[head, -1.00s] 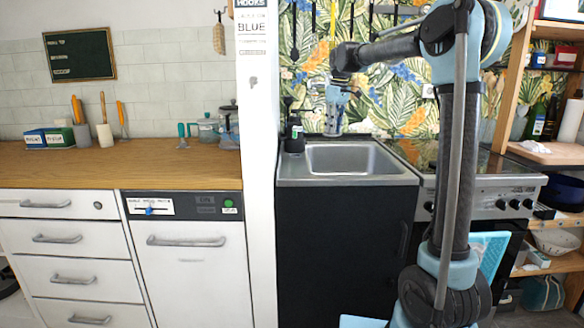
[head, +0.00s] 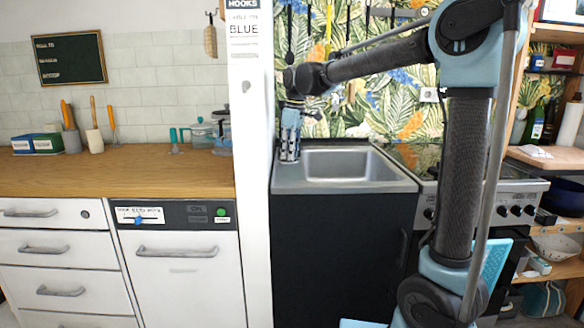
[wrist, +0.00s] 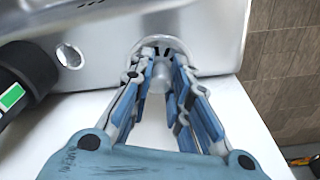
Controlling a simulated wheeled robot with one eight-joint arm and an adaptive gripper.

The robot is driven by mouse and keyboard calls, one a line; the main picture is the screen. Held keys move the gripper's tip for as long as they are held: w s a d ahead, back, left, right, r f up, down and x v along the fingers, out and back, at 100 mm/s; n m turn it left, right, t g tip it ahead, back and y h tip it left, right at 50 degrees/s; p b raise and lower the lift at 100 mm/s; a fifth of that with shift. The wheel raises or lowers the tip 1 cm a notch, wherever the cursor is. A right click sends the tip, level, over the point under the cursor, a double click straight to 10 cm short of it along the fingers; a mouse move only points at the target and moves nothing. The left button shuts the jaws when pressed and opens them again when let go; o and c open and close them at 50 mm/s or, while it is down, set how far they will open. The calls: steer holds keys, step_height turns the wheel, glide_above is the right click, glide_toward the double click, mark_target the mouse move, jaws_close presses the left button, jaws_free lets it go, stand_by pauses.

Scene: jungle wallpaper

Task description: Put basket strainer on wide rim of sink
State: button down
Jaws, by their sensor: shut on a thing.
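My gripper (head: 290,157) points down over the left rim of the sink in the head view. In the wrist view its fingers (wrist: 162,58) are closed on the basket strainer (wrist: 163,46), a round metal piece with dark slots. The fingers hide part of the strainer, and I cannot make it out in the head view. The steel sink (head: 392,184) has its basin to the right of my gripper. In the wrist view the strainer lies against or just above the sink's metal rim (wrist: 102,72); I cannot tell whether they touch.
A round hole (wrist: 69,55) is in the metal left of the strainer. A white post (head: 252,180) rises left of the sink. The stove (head: 478,190) is on the right.

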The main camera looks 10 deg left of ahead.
steer(key=shift+f, duration=2.4)
steer(key=shift+f, duration=0.1)
steer(key=c, duration=1.5)
jaws_free()
